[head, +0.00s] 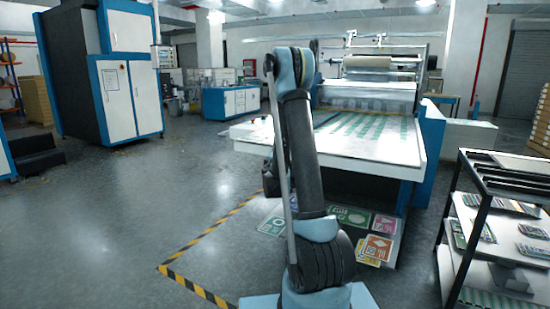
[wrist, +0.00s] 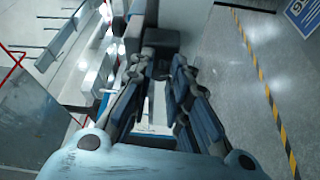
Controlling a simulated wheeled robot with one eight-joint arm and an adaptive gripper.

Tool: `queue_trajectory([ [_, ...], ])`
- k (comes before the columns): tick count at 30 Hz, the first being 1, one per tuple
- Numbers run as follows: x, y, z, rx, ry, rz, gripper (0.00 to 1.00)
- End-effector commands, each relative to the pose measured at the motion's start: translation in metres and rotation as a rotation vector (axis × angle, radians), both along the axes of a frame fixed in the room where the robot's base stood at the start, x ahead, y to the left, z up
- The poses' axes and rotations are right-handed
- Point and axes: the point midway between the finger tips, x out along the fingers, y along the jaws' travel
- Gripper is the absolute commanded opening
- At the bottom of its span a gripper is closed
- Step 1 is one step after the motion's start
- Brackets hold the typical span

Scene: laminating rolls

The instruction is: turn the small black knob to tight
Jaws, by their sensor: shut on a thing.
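My gripper (wrist: 160,68) shows in the wrist view, its two jointed fingers drawn in at the tips. Between and just beyond the tips is a dark block, which looks like the small black knob (wrist: 160,39). The gripper is shut on it. The fingers partly cover the knob, and I cannot read any marking or how far it is turned. In the head view my own arm hides the gripper and the knob. The arm stands in front of the laminating machine (head: 420,165), at the left part of its white table.
A rack with shelves of printed sheets (head: 475,235) stands at the right. Coloured signs (head: 350,217) lie on the floor below the table. Yellow-black floor tape (head: 205,240) runs at the left. Blue-white cabinets (head: 120,85) stand behind. The floor at the left is clear.

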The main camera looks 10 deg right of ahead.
Motion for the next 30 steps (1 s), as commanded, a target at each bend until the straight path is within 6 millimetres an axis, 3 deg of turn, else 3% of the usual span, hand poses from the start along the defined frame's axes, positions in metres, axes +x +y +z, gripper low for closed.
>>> queue_trajectory([
  [24,-0.0003,0.0009,-0.0021,0.076,-0.052,0.003,0.00],
  [25,-0.0003,0.0010,-0.0021,0.076,-0.052,0.003,0.19],
  [27,-0.0003,0.0011,-0.0021,0.075,-0.051,0.003,0.35],
  [30,-0.0003,0.0010,-0.0017,0.075,-0.051,0.002,0.38],
])
